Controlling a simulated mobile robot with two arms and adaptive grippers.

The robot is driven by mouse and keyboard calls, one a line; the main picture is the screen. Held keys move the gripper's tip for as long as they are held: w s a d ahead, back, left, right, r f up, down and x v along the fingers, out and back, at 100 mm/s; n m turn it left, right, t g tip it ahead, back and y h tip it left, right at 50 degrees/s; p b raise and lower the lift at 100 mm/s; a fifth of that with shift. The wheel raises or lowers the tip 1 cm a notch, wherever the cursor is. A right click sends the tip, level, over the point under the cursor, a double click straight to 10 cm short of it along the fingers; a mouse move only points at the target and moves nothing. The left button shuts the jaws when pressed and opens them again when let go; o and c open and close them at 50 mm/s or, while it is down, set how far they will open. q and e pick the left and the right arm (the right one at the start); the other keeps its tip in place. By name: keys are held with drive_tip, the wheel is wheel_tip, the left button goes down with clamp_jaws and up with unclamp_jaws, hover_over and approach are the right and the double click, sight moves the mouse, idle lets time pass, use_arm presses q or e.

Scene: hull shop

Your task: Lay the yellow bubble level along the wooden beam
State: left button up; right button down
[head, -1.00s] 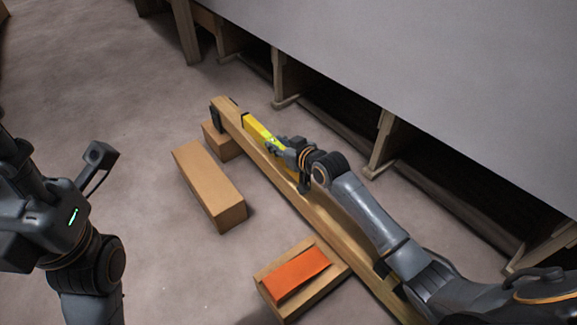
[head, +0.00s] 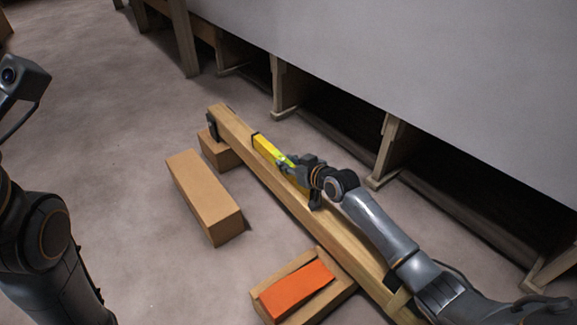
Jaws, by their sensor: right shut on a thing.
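The yellow bubble level (head: 267,149) has a dark end cap and lies lengthwise along the wooden beam (head: 232,128), at its right-hand edge. I cannot tell whether it rests fully on the beam's top. My right gripper (head: 288,168) is shut on the level's nearer part and hides that end. The beam runs diagonally from the upper left to the lower right, and my right arm covers part of it. My left arm is at the left edge, and its gripper's fingers are not in view.
A block (head: 218,153) stands under the beam's far end. A loose wooden block (head: 203,196) lies left of the beam. An orange piece (head: 296,287) lies on another block (head: 262,284) near the beam. A large grey hull panel (head: 430,80) on wooden supports (head: 388,150) stands right. Floor at left is clear.

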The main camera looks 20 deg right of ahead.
drive_tip(key=c, duration=1.1)
unclamp_jaws()
